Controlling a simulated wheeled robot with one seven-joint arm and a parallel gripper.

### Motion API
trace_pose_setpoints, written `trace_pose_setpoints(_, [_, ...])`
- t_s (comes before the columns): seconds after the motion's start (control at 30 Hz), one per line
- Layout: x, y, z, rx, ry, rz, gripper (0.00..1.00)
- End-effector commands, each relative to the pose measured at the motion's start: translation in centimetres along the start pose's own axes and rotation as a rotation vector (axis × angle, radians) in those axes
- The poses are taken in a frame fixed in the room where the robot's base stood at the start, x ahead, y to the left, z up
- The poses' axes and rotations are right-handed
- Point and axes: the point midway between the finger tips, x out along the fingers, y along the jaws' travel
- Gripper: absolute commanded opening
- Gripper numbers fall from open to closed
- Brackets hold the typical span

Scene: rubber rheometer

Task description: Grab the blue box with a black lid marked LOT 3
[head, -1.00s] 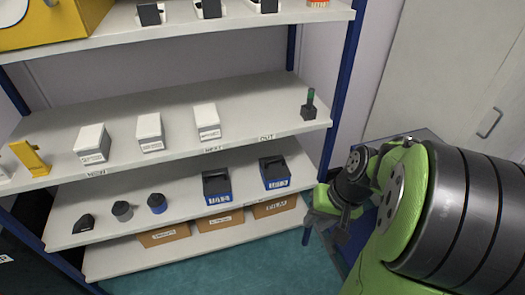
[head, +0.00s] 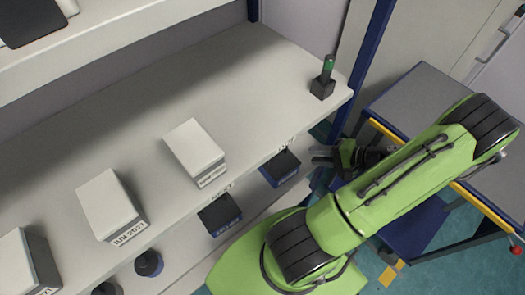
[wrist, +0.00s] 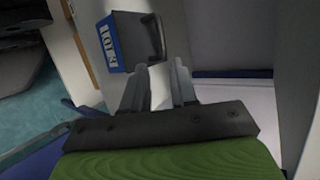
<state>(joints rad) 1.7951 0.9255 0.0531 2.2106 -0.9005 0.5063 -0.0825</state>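The blue box with a black lid (head: 281,167) at the right sits on the lower shelf, partly under the edge of the shelf above. A box like it (head: 220,213) stands to its left. My gripper (head: 314,157) is just to the right of the right-hand box, with a gap between them. In the wrist view a blue box (wrist: 106,47) with a black lid lies beyond and to the left of my fingertips (wrist: 160,68). Its label seems to read LOT 3, turned over and small. My fingers are apart with nothing between them.
White boxes (head: 195,153) and a dark holder with a green-topped item (head: 323,83) stand on the upper shelf (head: 240,90). A blue shelf post (head: 370,60) rises behind my gripper. A grey-topped cart (head: 425,105) stands at the right.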

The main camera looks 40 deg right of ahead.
Motion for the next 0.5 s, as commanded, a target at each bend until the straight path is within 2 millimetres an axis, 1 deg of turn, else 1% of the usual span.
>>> trace_pose_setpoints(0.07, [0.4, 0.2, -0.1, 0.005, 0.005, -0.009, 0.27])
trace_pose_setpoints(0.13, [1.6, 0.2, -0.1, 0.005, 0.001, -0.009, 0.27])
trace_pose_setpoints(0.4, [8.4, 0.3, 0.0, 0.004, -0.002, -0.007, 0.27])
trace_pose_setpoints(0.5, [10.0, 0.2, -0.1, 0.003, 0.001, -0.006, 0.27])
